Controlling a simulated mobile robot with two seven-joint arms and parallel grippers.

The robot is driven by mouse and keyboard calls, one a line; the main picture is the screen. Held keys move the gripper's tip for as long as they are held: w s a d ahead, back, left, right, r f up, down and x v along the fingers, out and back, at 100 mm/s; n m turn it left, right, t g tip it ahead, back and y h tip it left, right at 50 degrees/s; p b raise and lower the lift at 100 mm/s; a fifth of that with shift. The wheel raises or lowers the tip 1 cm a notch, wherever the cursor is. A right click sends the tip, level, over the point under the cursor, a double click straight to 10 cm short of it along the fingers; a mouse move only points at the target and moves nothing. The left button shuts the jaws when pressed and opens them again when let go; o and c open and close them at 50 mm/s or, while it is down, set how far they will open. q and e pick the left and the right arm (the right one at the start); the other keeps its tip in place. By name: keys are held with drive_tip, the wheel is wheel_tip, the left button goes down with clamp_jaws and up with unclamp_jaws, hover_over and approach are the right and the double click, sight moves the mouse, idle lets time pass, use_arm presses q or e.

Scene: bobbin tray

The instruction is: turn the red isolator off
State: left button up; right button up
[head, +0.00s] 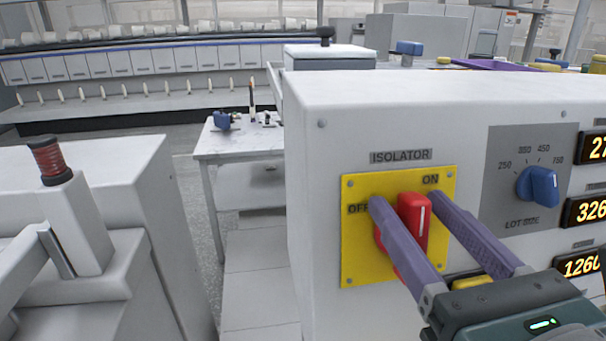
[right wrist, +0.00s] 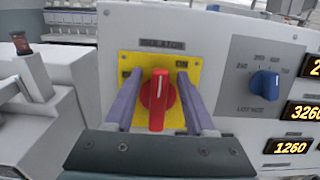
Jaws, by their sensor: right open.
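The red isolator knob (head: 414,222) sits on a yellow plate (head: 355,262) on the front of a white cabinet. The plate is marked OFF at left and ON at upper right. The knob's white line stands nearly upright in the right wrist view (right wrist: 157,100), leaning slightly towards ON. My right gripper (head: 408,200) is open, with one purple finger on each side of the knob. In the right wrist view gaps show between knob and fingers. The left finger hides part of the knob in the head view. My left gripper is not in view.
A blue lot-size dial (head: 538,186) and lit number displays (head: 586,210) are right of the plate. A white machine with a red bobbin (head: 48,158) stands at left. A small white table (head: 238,146) is behind, with open floor between.

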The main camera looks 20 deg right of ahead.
drive_tip(key=shift+c, duration=0.2)
clamp_jaws()
idle(0.4)
